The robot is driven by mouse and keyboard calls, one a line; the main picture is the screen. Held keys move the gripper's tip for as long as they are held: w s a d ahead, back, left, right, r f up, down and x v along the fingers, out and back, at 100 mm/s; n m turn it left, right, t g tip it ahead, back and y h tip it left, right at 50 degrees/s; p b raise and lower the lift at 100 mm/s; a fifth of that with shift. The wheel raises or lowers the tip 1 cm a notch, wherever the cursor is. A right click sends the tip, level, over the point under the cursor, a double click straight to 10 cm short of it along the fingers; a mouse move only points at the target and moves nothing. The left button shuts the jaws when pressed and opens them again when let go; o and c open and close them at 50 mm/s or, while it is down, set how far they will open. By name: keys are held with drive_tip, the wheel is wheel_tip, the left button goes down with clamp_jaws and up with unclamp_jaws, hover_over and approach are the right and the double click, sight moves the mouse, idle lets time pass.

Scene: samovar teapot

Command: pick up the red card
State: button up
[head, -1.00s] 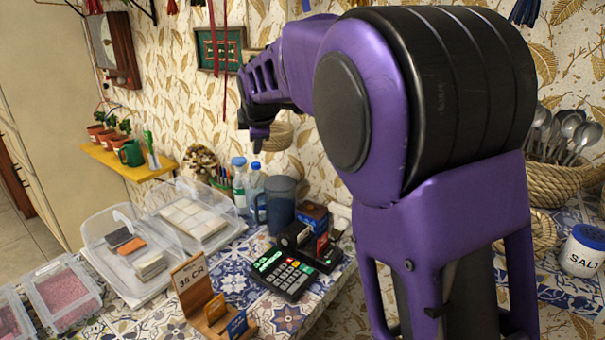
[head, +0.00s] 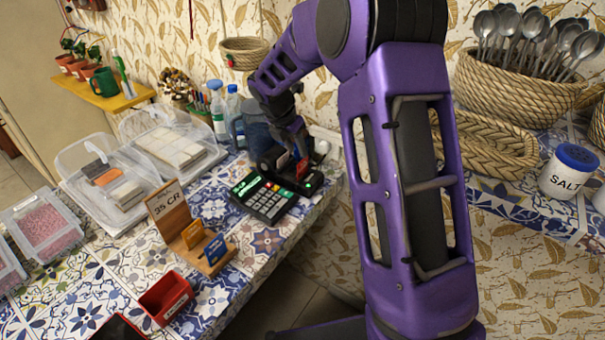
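A small red card (head: 302,168) stands upright at the black card reader (head: 315,184), beside the calculator-like keypad with a green display (head: 266,197). My gripper (head: 302,151) is pointed down right at the top of the red card. Its fingers are small, dark and partly hidden by my own arm, so I cannot tell whether they are open or touching the card. A blue card (head: 215,248) sits in a wooden stand with a "35 CR" sign (head: 166,203), apart from the gripper.
Clear lidded boxes (head: 108,178) fill the left. A red container (head: 166,298) is at the front. A salt jar (head: 568,172) and spoon basket (head: 520,84) stand right. Tiles between stand and keypad are bare.

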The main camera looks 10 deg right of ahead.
sight(303, 164)
drive_tip(key=b+x, duration=0.1)
drive_tip(key=x, duration=0.7)
drive_tip(key=shift+f, duration=0.25)
drive_tip(key=shift+s, duration=0.1)
clamp_jaws()
